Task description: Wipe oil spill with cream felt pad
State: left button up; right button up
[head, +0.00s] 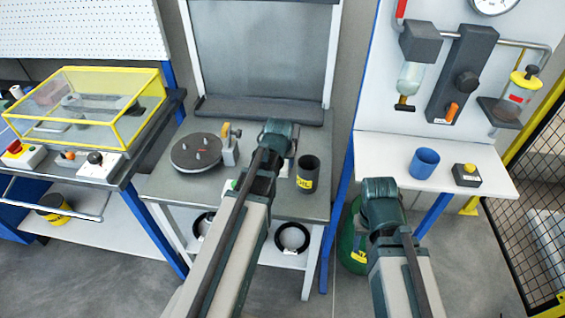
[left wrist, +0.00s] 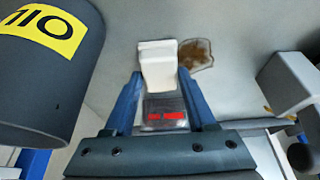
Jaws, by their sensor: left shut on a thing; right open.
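The cream felt pad (left wrist: 157,66) is between the blue fingers of my left gripper (left wrist: 158,85) in the left wrist view, and the gripper is shut on it. A brown oil spill (left wrist: 196,55) lies on the grey table just right of the pad's far end. Whether the pad touches the table or the spill is hard to tell. In the head view my left gripper (head: 280,134) is over the middle table and hides the pad and spill. My right gripper (head: 382,200) is open, in front of the right bench; its fingertips are mostly hidden.
A dark cup with a yellow OIL label (left wrist: 40,75) stands close left of the left gripper; the head view shows it too (head: 307,173). A round turntable (head: 196,152) and an upright bracket (head: 230,145) stand left. A blue cup (head: 424,163) is on the right bench.

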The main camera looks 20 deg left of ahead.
pick_arm(q)
jog(key=shift+s+a+f, duration=0.1)
jog(key=shift+s+a, duration=0.15)
jog(key=shift+a, duration=0.7)
jog(key=shift+s+a, duration=0.25)
jog(key=shift+a, duration=0.65)
jog(key=shift+s+a, duration=0.2)
jog(key=shift+a, duration=0.85)
jog(key=shift+s+a, duration=0.2)
jog(key=shift+a, duration=0.8)
jog(key=shift+w, duration=0.15)
jog(key=shift+d, duration=0.15)
jog(key=shift+w+d, duration=0.2)
jog(key=shift+d, duration=0.8)
jog(key=shift+w+d, duration=0.15)
jog(key=shift+d, duration=0.8)
jog(key=shift+f, duration=0.1)
